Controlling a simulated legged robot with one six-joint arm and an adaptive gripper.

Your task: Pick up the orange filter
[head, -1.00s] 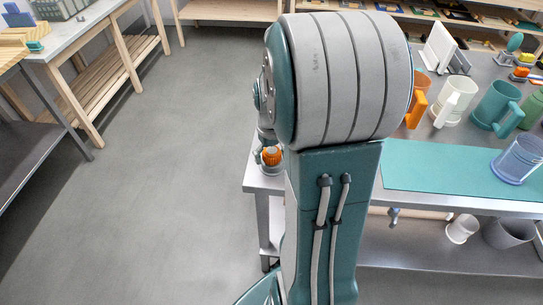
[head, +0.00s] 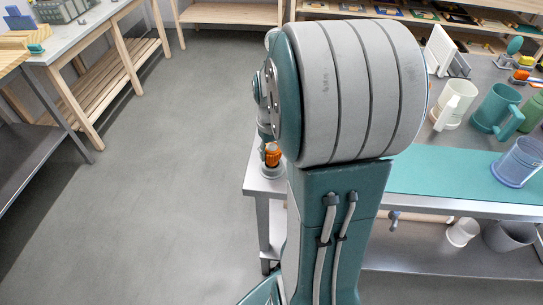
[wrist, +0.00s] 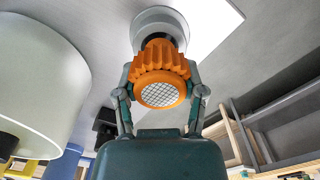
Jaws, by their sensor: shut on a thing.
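The orange filter (wrist: 161,66) shows in the wrist view, with a ribbed rim and a pale mesh face turned to the camera. My gripper (wrist: 160,84) has one finger on each side of it and is shut on it. A pale round part (wrist: 160,24) shows directly behind the filter; I cannot tell whether they touch. In the head view, an orange ribbed piece (head: 272,154) shows above a pale round base (head: 271,171) at the left end of the metal table (head: 262,188). My arm hides most of the gripper there.
A teal mat (head: 440,177), a clear blue mug (head: 518,162), a white mug (head: 455,104) and a teal mug (head: 495,112) are right of my arm. The floor (head: 170,190) at left is clear. A large pale cylinder (wrist: 40,85) is at left in the wrist view.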

